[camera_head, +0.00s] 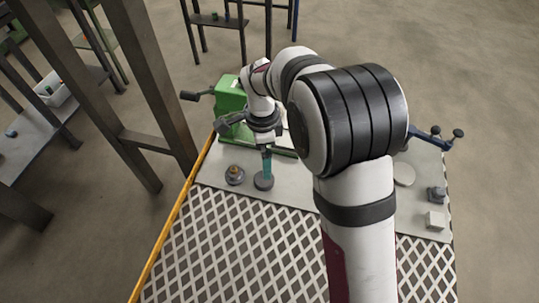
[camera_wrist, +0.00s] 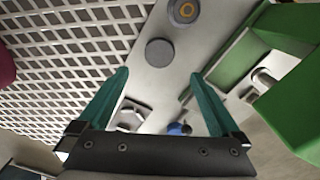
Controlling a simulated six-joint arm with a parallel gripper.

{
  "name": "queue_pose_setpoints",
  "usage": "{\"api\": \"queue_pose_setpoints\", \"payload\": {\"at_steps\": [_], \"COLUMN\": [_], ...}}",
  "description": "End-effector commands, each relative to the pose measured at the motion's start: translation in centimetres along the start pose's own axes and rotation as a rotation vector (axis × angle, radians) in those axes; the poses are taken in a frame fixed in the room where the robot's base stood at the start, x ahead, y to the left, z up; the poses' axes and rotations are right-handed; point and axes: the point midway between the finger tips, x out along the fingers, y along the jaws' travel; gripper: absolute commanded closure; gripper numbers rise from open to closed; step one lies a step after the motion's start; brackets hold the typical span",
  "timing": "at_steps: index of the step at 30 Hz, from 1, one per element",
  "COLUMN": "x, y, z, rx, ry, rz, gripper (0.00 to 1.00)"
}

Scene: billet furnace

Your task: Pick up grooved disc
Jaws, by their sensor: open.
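A dark grey round disc (camera_head: 263,182) lies flat on the pale table plate; it also shows in the wrist view (camera_wrist: 159,52) as a plain grey circle. It may be the grooved disc, but I cannot make out grooves. My gripper (camera_head: 267,168) points down just above it in the head view. In the wrist view its two teal fingers (camera_wrist: 159,75) are spread apart, with nothing between them. The disc shows just beyond the fingertips, about centred between them. I cannot tell the exact height gap.
A grey round part with a brass-coloured centre (camera_head: 234,175) sits close left of the disc. A green machine (camera_head: 230,100) stands behind. A pale disc (camera_head: 404,174) and small blocks (camera_head: 435,220) lie at the right. A white lattice surface (camera_head: 240,245) covers the front.

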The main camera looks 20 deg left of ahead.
Motion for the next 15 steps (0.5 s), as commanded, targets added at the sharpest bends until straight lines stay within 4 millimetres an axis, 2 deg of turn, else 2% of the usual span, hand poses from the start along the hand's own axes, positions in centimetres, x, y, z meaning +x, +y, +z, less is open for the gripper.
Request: {"api": "queue_pose_setpoints", "payload": {"at_steps": [1, 3, 8, 15], "x": [1.4, 3.0, 5.1, 9.5], "y": [0.1, 0.1, 0.1, 0.2], "z": [0.0, 0.0, 0.0, 0.0], "rx": [0.001, 0.000, 0.000, 0.000], "ry": [0.000, 0.000, -0.001, -0.001], "rz": [0.005, 0.004, 0.003, 0.003], "gripper": [0.00, 0.00, 0.00, 0.00]}}
